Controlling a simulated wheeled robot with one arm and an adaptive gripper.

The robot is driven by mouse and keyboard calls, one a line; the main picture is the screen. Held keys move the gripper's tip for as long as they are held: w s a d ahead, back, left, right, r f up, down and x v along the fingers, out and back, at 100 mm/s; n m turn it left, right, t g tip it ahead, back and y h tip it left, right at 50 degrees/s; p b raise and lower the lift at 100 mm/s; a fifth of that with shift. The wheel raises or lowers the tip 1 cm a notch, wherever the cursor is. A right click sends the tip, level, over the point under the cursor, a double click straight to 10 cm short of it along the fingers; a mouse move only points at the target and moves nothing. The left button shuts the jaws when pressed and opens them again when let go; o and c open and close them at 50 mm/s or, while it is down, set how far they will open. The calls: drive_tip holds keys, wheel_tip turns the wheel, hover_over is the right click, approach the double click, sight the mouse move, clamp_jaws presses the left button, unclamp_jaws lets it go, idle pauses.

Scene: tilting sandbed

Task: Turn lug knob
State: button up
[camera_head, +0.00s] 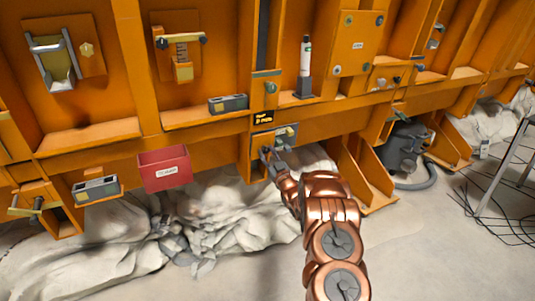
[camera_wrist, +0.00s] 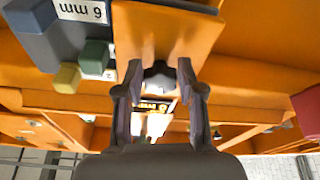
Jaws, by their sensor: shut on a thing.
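The lug knob (camera_wrist: 158,74) is a dark, rounded knob in front of an orange plate (camera_wrist: 160,32) in the wrist view. My gripper (camera_wrist: 160,82) has one finger on each side of it, closed on it near the fingertips. There the knob itself is hidden or too small to tell. Its turn angle cannot be told.
A red box (camera_head: 164,168) hangs left of my gripper. An orange bracket (camera_head: 362,182) stands close to the right.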

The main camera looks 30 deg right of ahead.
drive_tip(key=o, duration=1.2)
drive_tip(key=shift+c, duration=0.2)
drive_tip(key=shift+s+f, duration=0.35)
drive_tip(key=shift+s, duration=0.25)
drive_tip(key=v, duration=1)
drive_tip(key=shift+s, duration=0.35)
